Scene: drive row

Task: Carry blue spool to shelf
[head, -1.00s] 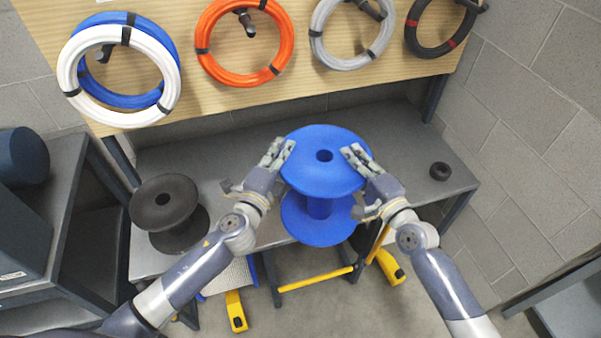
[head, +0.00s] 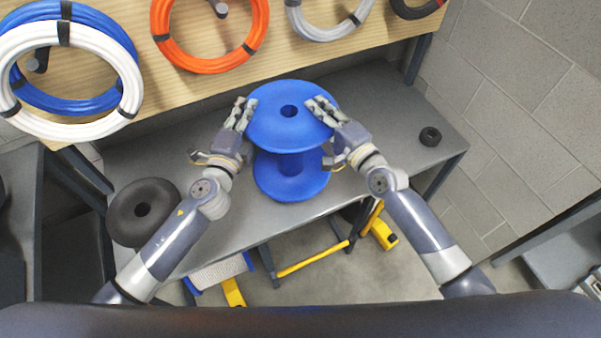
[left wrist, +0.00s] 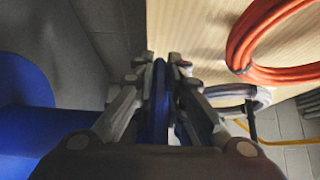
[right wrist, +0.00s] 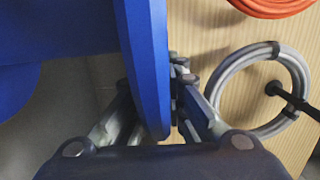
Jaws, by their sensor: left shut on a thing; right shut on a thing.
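The blue spool (head: 291,165) stands upright over the grey bench in the head view, held between my two arms. I cannot tell whether its lower flange touches the bench. My left gripper (head: 246,104) is shut on the left rim of its upper flange, and the flange edge shows between the fingers in the left wrist view (left wrist: 160,90). My right gripper (head: 316,103) is shut on the right rim of the same flange. In the right wrist view the blue flange (right wrist: 145,60) runs between the fingers. No shelf can be clearly made out.
A black spool (head: 142,208) stands on the grey bench (head: 385,120) at left, close to my left arm. A small black ring (head: 430,136) lies at right. Orange (head: 210,62), white (head: 70,125) and grey coils hang on the wooden board behind. A yellow-handled frame (head: 312,259) is below.

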